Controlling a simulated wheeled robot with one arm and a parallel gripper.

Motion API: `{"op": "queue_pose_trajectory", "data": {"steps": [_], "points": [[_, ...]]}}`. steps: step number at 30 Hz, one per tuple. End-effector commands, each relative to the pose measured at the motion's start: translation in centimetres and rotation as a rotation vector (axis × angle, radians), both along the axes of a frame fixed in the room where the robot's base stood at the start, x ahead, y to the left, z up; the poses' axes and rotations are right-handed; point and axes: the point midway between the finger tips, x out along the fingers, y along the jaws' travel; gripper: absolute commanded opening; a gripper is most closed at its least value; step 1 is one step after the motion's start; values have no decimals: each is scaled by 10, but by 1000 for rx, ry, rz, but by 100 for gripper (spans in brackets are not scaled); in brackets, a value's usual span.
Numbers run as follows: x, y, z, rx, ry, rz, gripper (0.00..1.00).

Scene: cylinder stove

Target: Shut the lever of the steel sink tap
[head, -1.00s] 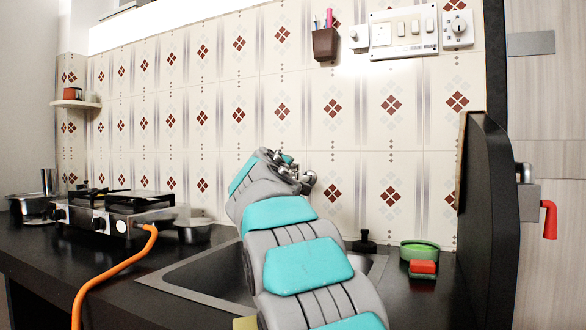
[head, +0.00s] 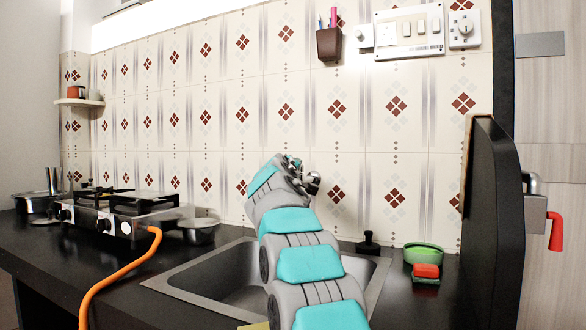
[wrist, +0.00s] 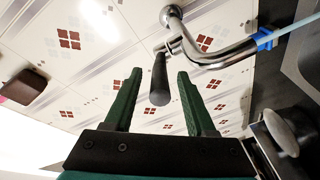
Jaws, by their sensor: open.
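The steel tap (wrist: 218,60) comes out of the tiled wall in the wrist view, its spout curving off to the right. Its lever (wrist: 159,82) has a dark grip that points toward my gripper. My gripper (wrist: 159,100) is open, with one green finger on each side of the lever's grip. Gaps show between the grip and both fingers, and I see no contact. In the head view my arm hides most of the tap; a small shiny part (head: 313,180) shows beside my gripper (head: 294,168).
The sink (head: 215,285) lies below my arm. A green bowl (head: 424,254) and a red sponge (head: 426,271) stand right of it. A dark upright panel (head: 492,220) rises at the right. The stove (head: 115,215) with an orange hose (head: 118,270) is at the left.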

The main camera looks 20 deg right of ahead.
Motion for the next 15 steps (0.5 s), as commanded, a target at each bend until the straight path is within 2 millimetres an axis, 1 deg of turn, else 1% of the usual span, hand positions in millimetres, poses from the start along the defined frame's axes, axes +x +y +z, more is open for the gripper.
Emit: {"op": "queue_pose_trajectory", "data": {"steps": [8, 15], "points": [[1, -1, -1, 0, 0, 0, 56], [1, -1, 0, 0, 0, 0, 30]]}}
